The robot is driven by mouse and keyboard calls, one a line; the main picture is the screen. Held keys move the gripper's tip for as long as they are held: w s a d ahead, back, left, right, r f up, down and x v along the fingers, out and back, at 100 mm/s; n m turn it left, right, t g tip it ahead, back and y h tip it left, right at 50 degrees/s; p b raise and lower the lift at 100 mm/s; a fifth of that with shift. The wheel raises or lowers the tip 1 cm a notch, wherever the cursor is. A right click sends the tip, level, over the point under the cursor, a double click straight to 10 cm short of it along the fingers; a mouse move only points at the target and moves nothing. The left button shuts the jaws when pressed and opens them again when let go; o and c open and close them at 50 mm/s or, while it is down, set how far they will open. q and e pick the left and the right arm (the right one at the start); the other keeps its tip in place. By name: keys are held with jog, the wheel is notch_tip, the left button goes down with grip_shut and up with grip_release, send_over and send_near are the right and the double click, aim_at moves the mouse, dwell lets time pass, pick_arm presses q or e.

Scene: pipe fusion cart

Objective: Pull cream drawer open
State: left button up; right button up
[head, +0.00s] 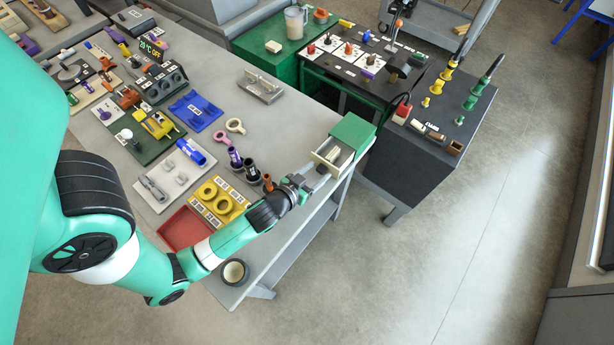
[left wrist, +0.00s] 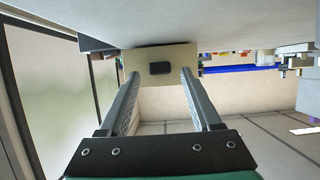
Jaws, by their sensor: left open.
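The cream drawer (head: 327,163) sits in a small green cabinet (head: 354,131) at the right end of the grey workbench. It stands partly out, and its inside shows from above. In the left wrist view, its cream front (left wrist: 180,57) faces me with a dark knob (left wrist: 160,68) in the middle. My left gripper (head: 308,182) is in front of the drawer. Its two fingers are open, one on each side of the knob in the picture, with gaps to it. I cannot tell whether the fingertips reach the knob's depth. My right gripper is not in view.
An orange cup (head: 267,182) and dark holders (head: 251,171) stand left of my gripper. A yellow tray (head: 221,200) and a red tray (head: 184,228) lie nearby. A black cart (head: 435,130) stands to the right. The floor in front of the drawer is clear.

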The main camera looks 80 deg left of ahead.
pick_arm(q)
jog(key=v, duration=1)
jog(key=shift+s+d+b, duration=0.1)
jog(key=shift+s+b, duration=0.05)
jog(key=shift+b, duration=0.15)
jog(key=shift+s+r, duration=0.15)
jog(key=shift+d, duration=0.1)
